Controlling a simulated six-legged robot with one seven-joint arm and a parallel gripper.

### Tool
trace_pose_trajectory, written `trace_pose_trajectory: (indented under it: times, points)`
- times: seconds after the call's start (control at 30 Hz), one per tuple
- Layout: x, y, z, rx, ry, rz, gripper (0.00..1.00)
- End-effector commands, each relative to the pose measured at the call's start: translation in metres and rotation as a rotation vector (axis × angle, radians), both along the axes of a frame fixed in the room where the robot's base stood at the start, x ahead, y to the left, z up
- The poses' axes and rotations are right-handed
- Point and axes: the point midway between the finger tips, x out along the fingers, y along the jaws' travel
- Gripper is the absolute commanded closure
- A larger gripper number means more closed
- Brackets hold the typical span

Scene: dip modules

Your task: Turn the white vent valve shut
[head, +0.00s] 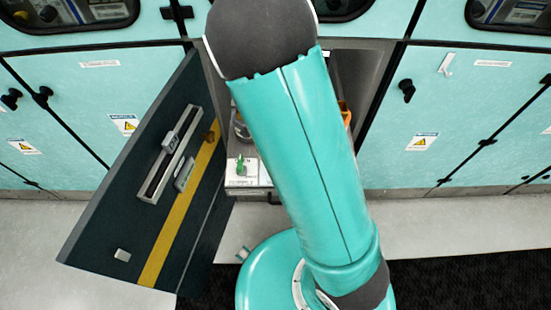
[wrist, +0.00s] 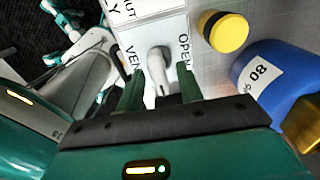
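The white vent valve (wrist: 157,72) shows in the wrist view as a white handle on a white label plate (wrist: 151,32). The plate reads partly "VEN", "OPEN" and "UT". The handle points toward my gripper. My gripper (wrist: 159,92) is open, with one green finger on each side of the handle. A gap shows beside the handle, and I cannot tell whether either finger touches it. In the head view my arm hides my gripper and the white valve.
In the wrist view a yellow-topped cylinder (wrist: 225,32) and a blue bottle (wrist: 265,80) stand right of the valve. In the head view a dark door (head: 100,215) hangs open at left.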

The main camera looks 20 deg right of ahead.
Motion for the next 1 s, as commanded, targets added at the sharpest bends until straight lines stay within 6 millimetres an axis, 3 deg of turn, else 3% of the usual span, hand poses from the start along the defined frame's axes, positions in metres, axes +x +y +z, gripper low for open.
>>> trace_pose_trajectory:
  times: [0.27, 0.8, 1.0]
  points:
    - [0.0, 0.001, 0.008, 0.001, -0.001, 0.004, 0.64]
    - [0.001, 0.001, 0.11, 0.003, -0.005, 0.004, 0.64]
    - [0.0, 0.001, 0.133, 0.002, -0.002, 0.002, 0.64]
